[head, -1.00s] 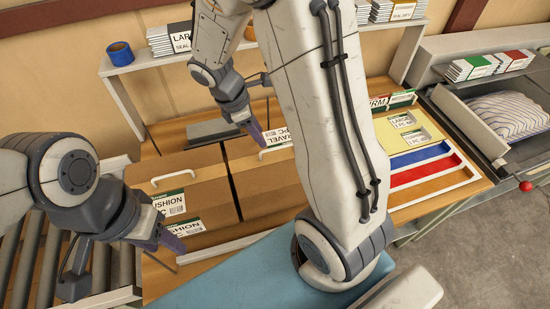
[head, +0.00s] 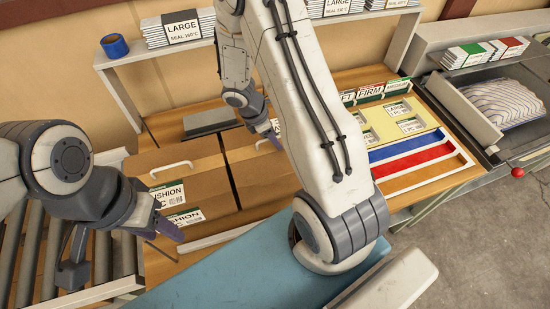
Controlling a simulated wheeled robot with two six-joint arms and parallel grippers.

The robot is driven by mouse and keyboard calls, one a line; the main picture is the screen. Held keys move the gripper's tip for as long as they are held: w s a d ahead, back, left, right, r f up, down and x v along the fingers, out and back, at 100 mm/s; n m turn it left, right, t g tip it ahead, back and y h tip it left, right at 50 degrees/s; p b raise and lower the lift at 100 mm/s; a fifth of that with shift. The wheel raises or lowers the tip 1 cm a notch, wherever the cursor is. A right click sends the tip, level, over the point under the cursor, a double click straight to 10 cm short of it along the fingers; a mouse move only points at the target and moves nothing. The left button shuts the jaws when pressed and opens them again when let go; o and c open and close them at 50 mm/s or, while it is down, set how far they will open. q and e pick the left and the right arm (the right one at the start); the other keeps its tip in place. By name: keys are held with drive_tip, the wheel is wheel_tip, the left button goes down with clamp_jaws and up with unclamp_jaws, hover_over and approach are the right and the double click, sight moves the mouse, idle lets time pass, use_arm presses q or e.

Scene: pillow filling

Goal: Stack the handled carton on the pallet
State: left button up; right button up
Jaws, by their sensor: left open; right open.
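A brown carton (head: 205,165) with a white handle and CUSHION labels stands on the wooden table at left centre. A second brown carton (head: 250,160) stands right beside it, also with a white handle, partly hidden by my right arm. My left gripper (head: 165,235) is open near the front left of the CUSHION carton, apart from its handle. My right gripper (head: 274,131) is open above the second carton, close to its handle; my arm covers part of that area. I cannot make out a pallet in this view.
A roller conveyor (head: 45,245) lies at the left. A blue padded surface (head: 235,275) is in front of the table. A tray with blue, red and orange strips (head: 425,160) and card holders lie right. A shelf (head: 150,60) with a blue tape roll (head: 114,46) stands behind.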

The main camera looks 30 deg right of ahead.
clamp_jaws()
idle(1.4)
